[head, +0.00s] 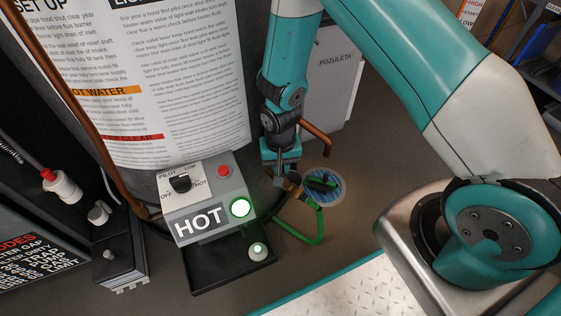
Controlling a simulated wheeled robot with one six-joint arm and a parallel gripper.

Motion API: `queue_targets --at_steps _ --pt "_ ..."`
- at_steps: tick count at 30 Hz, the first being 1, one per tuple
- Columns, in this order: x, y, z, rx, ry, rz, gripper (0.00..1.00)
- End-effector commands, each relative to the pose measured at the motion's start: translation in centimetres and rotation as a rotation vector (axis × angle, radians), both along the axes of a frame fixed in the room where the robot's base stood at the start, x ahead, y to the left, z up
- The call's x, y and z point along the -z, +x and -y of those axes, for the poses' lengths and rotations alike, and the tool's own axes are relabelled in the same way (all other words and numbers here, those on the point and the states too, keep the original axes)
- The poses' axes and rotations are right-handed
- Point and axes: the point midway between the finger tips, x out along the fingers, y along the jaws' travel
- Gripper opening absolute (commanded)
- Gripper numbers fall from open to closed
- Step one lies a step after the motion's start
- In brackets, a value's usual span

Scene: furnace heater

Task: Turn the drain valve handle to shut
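The brass drain valve (293,182) sticks out low on the right side of the grey heater tank (262,60). A green hose (318,222) runs from it. I cannot make out the valve handle or its angle; it is small and partly hidden at my gripper. My gripper (281,180) points down at the valve, its fingers right beside or in front of the brass part. I cannot tell whether the fingers touch it, or how far apart they are.
A grey control box (208,202) marked HOT, with a knob, red button and lit green button, stands left of the valve. The hose loops on the floor near a round drain (338,190). A copper pipe (315,132) stands behind my gripper.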

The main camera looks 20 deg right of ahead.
Motion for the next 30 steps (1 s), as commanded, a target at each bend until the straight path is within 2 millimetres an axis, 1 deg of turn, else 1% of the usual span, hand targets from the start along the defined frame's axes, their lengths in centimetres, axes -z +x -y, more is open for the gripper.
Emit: queue_targets --at_steps 1,4,14,17,21,24,27,30 --pt "-0.21 -0.03 0.01 0.043 -0.001 -0.001 0.0" --pt "-0.09 -0.02 0.01 0.1 -0.001 -0.001 0.0" --pt "-0.05 0.02 0.04 0.126 0.0 -0.001 0.0" --pt "-0.23 0.03 0.06 0.201 0.0 -0.001 0.0" --pt "-0.29 0.13 0.19 0.375 -0.002 0.001 0.0" --pt "-0.25 0.29 0.33 0.472 -0.002 0.005 0.0" --pt "-0.15 0.41 0.43 0.518 -0.002 0.009 0.0" --pt "-0.11 0.47 0.45 0.525 -0.001 0.011 0.0"
